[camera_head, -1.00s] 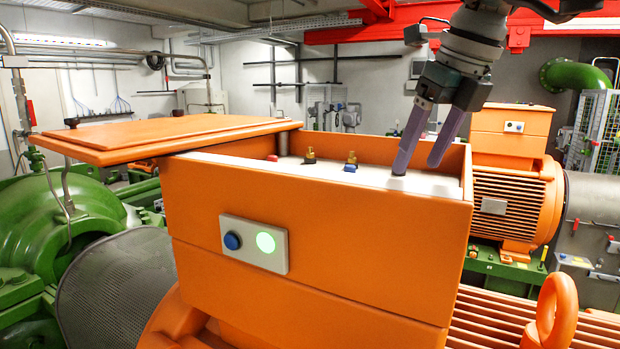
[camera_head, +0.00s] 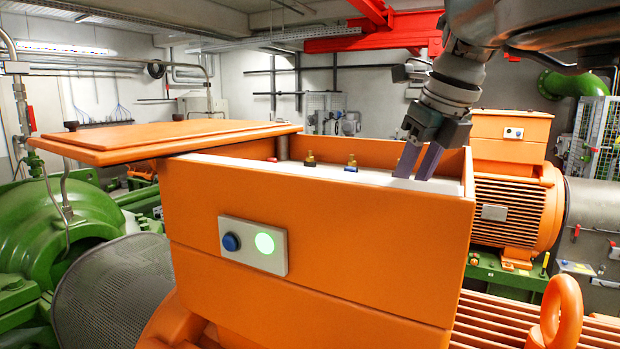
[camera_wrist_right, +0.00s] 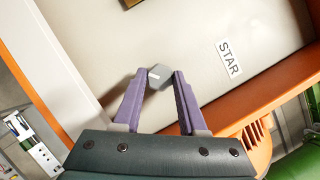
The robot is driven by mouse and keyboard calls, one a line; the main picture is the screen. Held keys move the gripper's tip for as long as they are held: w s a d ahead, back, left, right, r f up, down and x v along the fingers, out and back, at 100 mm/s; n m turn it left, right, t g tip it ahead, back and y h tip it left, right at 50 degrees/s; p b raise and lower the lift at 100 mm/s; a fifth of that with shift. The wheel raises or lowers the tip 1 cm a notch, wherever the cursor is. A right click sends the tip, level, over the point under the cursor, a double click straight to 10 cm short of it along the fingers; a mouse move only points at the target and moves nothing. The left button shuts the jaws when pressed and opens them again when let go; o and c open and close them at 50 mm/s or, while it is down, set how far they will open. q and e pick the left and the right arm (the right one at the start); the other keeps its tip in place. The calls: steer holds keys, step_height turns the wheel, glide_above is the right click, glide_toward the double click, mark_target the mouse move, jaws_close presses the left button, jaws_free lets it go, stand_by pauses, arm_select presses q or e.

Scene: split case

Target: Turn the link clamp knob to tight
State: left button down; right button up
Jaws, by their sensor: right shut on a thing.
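The link clamp knob (camera_wrist_right: 158,78) is a small grey block with a pale line on top, standing on the light panel in the right wrist view. The fingers of my right gripper (camera_wrist_right: 161,73) stand on either side of it and are shut on it. The pale line on the knob runs at a slant. In the head view my right gripper (camera_head: 412,172) reaches down into the right end of the open orange box (camera_head: 320,240), and the knob is hidden there. A label reading "STAR" (camera_wrist_right: 229,59) lies right of the knob. My left gripper is not in view.
The orange lid (camera_head: 170,140) is swung out to the left of the box. Brass studs on black (camera_head: 310,160) and blue (camera_head: 351,163) bases stand inside, left of my gripper. The box walls rise around the panel. A button plate (camera_head: 253,246) with a green light is on the front.

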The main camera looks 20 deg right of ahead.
jaws_close()
